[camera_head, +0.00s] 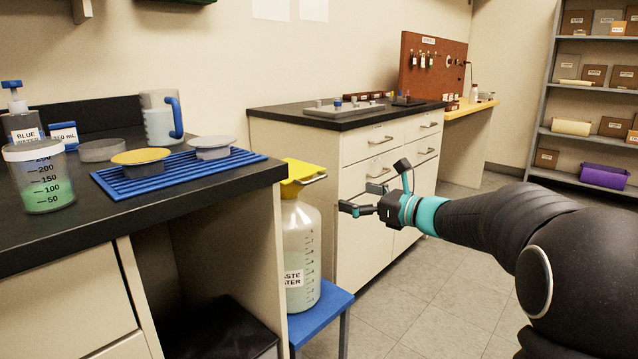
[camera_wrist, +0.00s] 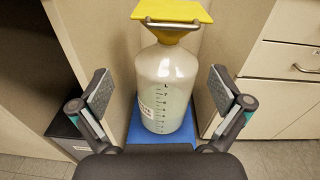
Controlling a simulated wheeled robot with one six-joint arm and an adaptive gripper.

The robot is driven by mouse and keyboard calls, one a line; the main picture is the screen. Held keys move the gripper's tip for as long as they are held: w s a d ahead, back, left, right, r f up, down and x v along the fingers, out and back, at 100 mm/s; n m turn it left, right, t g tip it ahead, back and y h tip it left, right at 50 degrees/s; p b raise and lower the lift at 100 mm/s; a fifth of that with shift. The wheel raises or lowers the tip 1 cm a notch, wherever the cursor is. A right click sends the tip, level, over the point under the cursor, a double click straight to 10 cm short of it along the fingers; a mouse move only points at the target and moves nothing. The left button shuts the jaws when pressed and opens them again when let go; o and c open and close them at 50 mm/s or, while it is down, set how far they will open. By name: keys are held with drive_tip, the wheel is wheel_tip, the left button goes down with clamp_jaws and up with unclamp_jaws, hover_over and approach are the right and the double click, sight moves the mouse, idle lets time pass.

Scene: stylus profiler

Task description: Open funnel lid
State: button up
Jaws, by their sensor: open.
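A yellow funnel lid (camera_head: 303,170) sits flat on top of a large translucent waste bottle (camera_head: 300,250). In the wrist view the yellow lid (camera_wrist: 172,10) covers a yellow funnel (camera_wrist: 168,37), with a metal bar handle (camera_wrist: 172,25) along its near edge. The lid looks shut. The bottle (camera_wrist: 165,90) holds pale liquid and stands upright. My gripper (camera_head: 362,198) is open and empty, to the right of the bottle in the head view. In the wrist view its two fingers (camera_wrist: 158,92) are spread wide on either side of the bottle, apart from the lid.
The bottle stands on a blue stool (camera_head: 325,310) between the left black counter (camera_head: 90,235) and a cabinet with drawers (camera_head: 385,165). A blue rack (camera_head: 135,185), a beaker and a pitcher (camera_head: 160,115) stand on the left counter. Open floor lies at the right.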

sight(318, 179)
drive_tip(key=shift+m+t, duration=0.4)
drive_tip(key=shift+m, duration=0.2)
drive_tip(key=x, duration=0.4)
drive_tip(key=w+x, duration=0.1)
drive_tip(key=x, duration=0.4)
drive_tip(key=d+p+x, duration=0.1)
drive_tip(key=x, duration=0.4)
drive_tip(key=shift+w+a+r, duration=0.1)
drive_tip(key=shift+w+r, duration=0.05)
drive_tip(key=shift+w, duration=0.15)
